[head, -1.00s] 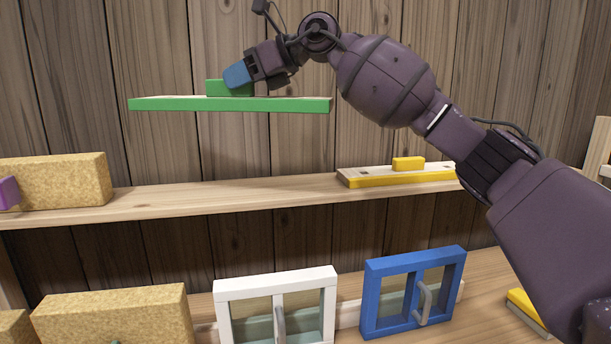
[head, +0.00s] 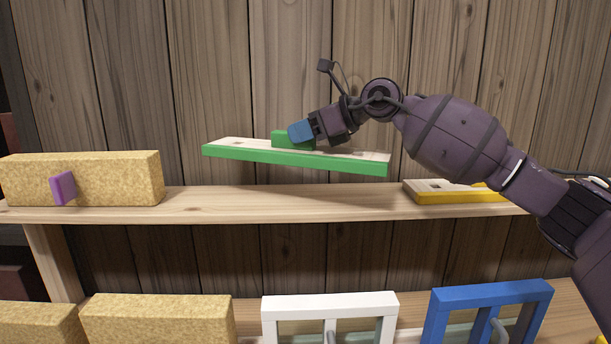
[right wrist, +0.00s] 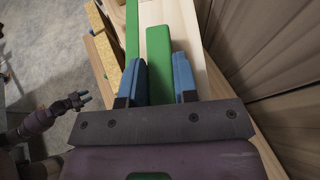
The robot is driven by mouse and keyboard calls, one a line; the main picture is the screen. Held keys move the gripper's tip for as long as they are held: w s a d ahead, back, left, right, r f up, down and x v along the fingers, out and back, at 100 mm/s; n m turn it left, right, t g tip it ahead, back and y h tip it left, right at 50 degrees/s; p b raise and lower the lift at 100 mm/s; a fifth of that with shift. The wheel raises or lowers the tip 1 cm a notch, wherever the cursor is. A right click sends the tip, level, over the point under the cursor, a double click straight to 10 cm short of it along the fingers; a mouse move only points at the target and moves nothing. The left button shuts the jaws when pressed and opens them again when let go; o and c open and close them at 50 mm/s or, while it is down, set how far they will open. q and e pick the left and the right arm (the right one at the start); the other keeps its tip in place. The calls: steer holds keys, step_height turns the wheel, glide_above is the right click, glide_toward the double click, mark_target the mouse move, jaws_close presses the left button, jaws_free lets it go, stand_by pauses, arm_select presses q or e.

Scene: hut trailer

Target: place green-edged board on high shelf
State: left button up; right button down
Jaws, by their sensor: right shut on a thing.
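The green-edged board (head: 295,160) is pale wood on top, with a green front edge and a green block handle (head: 285,139). My right gripper (head: 300,132) is shut on the handle and holds the board above the high shelf (head: 290,205), with a gap below its front edge. The board slopes down to the right in the head view. In the right wrist view, the blue fingers (right wrist: 160,78) stand on both sides of the green handle (right wrist: 160,50). My left gripper (right wrist: 75,101) shows small at the left of that view, away from the shelf; its opening is unclear.
On the high shelf, a cork-coloured block (head: 110,180) with a purple handle stands left and a yellow-edged board (head: 455,195) lies right. The shelf between them is clear. Below stand a white window frame (head: 330,303), a blue one (head: 490,297) and more cork-coloured blocks (head: 160,318).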

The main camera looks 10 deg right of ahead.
mark_target(303, 156)
step_height(303, 156, down, 5)
steer(key=shift+f, duration=0.1)
step_height(303, 156, down, 4)
steer(key=shift+f+p, duration=0.1)
steer(key=shift+p, duration=0.4)
steer(key=shift+f, duration=0.1)
steer(key=c, duration=1.2)
jaws_free()
steer(key=shift+f, duration=0.1)
steer(key=shift+c, duration=0.2)
arm_select(q)
steer(key=shift+w+r, duration=0.15)
steer(key=shift+r, duration=0.4)
arm_select(e)
steer(key=o, duration=0.4)
steer(key=shift+c, duration=0.2)
